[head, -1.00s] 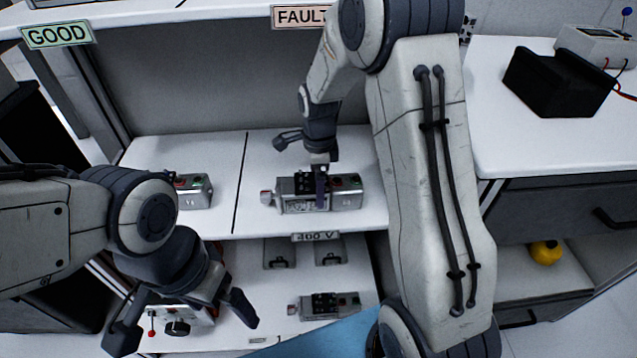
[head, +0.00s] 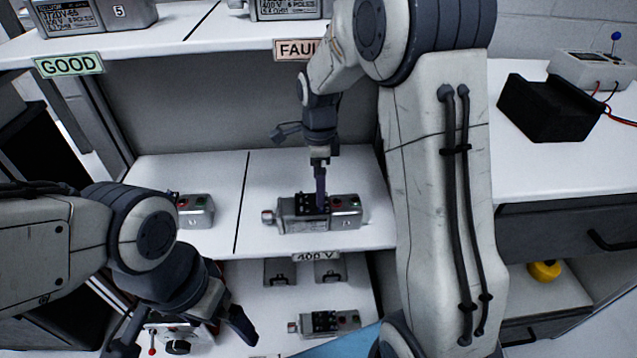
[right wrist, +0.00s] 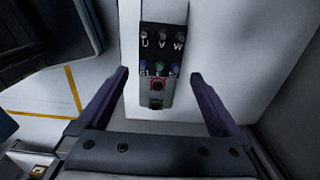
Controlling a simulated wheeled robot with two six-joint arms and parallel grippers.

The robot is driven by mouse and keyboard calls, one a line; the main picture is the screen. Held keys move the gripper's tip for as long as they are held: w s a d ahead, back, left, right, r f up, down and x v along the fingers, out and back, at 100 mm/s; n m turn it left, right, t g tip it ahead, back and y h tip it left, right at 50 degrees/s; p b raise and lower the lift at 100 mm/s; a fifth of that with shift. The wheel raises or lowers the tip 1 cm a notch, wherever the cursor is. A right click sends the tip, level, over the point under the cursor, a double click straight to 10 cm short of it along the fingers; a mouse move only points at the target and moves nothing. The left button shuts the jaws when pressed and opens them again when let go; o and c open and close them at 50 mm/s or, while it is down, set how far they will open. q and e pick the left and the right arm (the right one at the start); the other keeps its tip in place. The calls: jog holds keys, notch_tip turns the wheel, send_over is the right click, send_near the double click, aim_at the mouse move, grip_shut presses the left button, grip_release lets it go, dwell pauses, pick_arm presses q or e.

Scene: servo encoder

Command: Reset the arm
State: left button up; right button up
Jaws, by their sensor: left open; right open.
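A grey motor unit (head: 345,213) with a dark terminal block lies on the right half of the middle shelf, above the 400 V label (head: 316,256). My right gripper (head: 320,203) points down just above it, and its fingers line up edge-on in the head view. In the right wrist view the right gripper (right wrist: 160,90) is open and empty. The unit (right wrist: 158,98), with U V W marks and red and green connectors, shows beyond and between the fingers. I cannot tell the exact gap. My left gripper (head: 180,335) is open and empty at the lower left.
The upper shelf carries GOOD (head: 68,65) and FAULT (head: 298,49) labels and more units (head: 95,15). Another unit (head: 195,210) lies on the middle shelf's left half, one (head: 330,323) on the lower shelf. A black block (head: 545,108) stands on the right counter.

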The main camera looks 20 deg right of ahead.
jog(key=shift+f, duration=0.2)
notch_tip(320, 180, down, 7)
jog(key=shift+s+f+b, duration=0.1)
jog(key=shift+f+b, duration=0.05)
jog(key=shift+b, duration=1.1)
notch_tip(320, 180, up, 4)
jog(key=shift+s+a+p, duration=0.1)
jog(key=shift+s+p, duration=0.05)
jog(key=shift+p, duration=0.75)
jog(key=shift+r, duration=0.5)
jog(key=shift+f, duration=0.1)
